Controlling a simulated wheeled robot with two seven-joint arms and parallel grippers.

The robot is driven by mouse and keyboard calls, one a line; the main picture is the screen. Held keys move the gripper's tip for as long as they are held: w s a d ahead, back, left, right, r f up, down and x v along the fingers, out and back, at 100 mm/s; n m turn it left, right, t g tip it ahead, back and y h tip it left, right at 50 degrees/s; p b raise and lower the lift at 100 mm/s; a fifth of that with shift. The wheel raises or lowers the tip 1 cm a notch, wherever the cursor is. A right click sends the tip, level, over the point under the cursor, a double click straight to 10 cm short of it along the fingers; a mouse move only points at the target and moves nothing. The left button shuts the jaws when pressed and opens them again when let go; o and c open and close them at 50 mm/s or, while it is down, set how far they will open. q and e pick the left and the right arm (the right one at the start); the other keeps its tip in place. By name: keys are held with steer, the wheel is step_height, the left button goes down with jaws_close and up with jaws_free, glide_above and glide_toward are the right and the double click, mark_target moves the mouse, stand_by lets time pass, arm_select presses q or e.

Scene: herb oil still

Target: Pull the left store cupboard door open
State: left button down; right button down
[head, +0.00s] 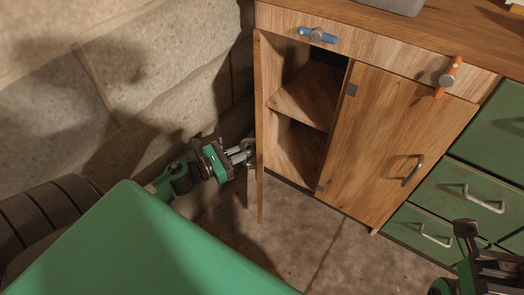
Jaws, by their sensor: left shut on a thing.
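The left store cupboard door (259,115) stands swung out from the wooden cupboard, seen nearly edge-on, with a wide opening beside it. My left gripper (247,153) is at the outer face of this door, shut at its handle; the handle itself is mostly hidden by the fingers. Inside the opening a wooden shelf (301,99) shows, and both compartments look empty. The right cupboard door (383,140) is closed and has a metal handle (413,171). My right gripper (481,232) is at the lower right, partly cut off, touching nothing that I can see.
Green drawers (471,194) stand to the right. A stone wall (160,75) is close on the left. The floor (345,250) before the cupboard is clear.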

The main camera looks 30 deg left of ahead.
arm_select(q)
steer(key=shift+s+a, duration=0.3)
steer(key=shift+a, duration=0.5)
steer(key=shift+s+a, duration=0.25)
steer(key=shift+a, duration=0.55)
steer(key=c, duration=1.8)
jaws_free()
steer(key=shift+c, duration=0.2)
steer(key=v, duration=0.7)
steer(key=shift+s+p, duration=0.2)
steer(key=shift+p, duration=0.2)
steer(key=shift+a+r, duration=0.1)
